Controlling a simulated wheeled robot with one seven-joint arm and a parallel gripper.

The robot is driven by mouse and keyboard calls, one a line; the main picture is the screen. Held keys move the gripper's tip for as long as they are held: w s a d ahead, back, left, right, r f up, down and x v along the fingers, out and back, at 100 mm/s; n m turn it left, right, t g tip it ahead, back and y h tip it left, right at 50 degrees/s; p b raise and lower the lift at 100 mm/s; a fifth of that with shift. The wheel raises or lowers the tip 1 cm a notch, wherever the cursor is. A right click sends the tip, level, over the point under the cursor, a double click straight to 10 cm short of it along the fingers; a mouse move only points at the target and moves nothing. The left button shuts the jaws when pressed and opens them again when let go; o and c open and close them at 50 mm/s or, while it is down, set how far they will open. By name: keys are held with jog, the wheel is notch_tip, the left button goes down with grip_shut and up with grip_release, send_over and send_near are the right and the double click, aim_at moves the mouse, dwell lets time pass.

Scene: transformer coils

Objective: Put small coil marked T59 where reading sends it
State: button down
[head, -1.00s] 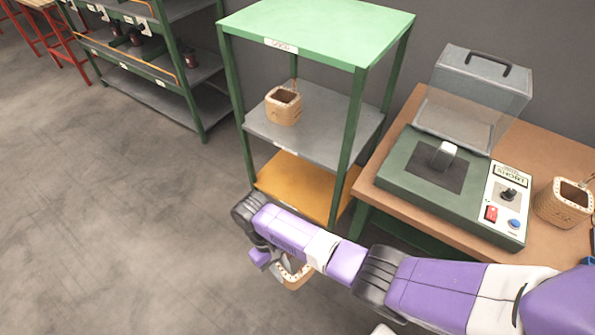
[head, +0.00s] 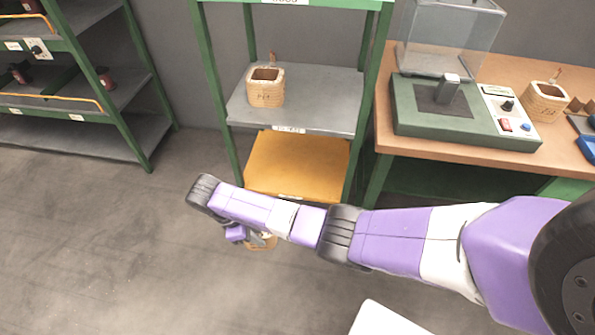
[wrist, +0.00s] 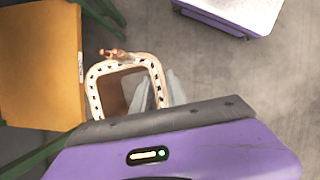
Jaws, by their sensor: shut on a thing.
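My gripper (head: 258,239) is below and in front of the green-framed rack, mostly hidden behind my own arm in the head view. It is shut on a small tan coil (head: 262,245), of which only a sliver shows there. In the wrist view the held coil (wrist: 92,91) shows its squarish rim with dark marks, a hollow middle and a copper lead at one corner. No marking on it can be read. A similar coil (head: 266,92) stands on the rack's grey middle shelf (head: 325,108). Another coil (head: 543,103) stands on the bench.
The rack's orange low shelf (head: 298,165) is empty. A green tester (head: 463,122) with a raised clear lid (head: 450,40) sits on the wooden bench (head: 440,152). Another shelf unit (head: 115,110) stands at left. The floor (head: 100,250) is clear.

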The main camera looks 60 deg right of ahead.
jog(key=w+d+f+n+t+h+b, duration=0.1)
jog(key=d+f+n+t+b, duration=0.1)
jog(key=d+f+n+b, duration=0.45)
jog(key=w+d+f+n+t+h+b, duration=0.1)
jog(key=d+f+n+b, duration=0.25)
jog(key=d+b, duration=0.65)
jog(key=shift+n+t, duration=0.4)
jog(key=shift+n, duration=0.1)
jog(key=d+b, duration=0.1)
jog(key=d, duration=0.4)
jog(key=d+b, duration=0.2)
jog(key=d, duration=0.3)
jog(key=d+r+b, duration=0.1)
jog(key=d+b, duration=0.1)
jog(key=d, duration=0.3)
jog(key=shift+s+d, duration=0.1)
jog(key=shift+s, duration=0.05)
jog(key=d+b, duration=0.1)
jog(key=d, duration=0.2)
jog(key=shift+d, duration=0.1)
jog(key=shift+d+f+b, duration=0.25)
jog(key=shift+b, duration=0.25)
jog(key=shift+a, duration=0.1)
jog(key=c, duration=1.3)
grip_release()
jog(key=shift+f, duration=0.15)
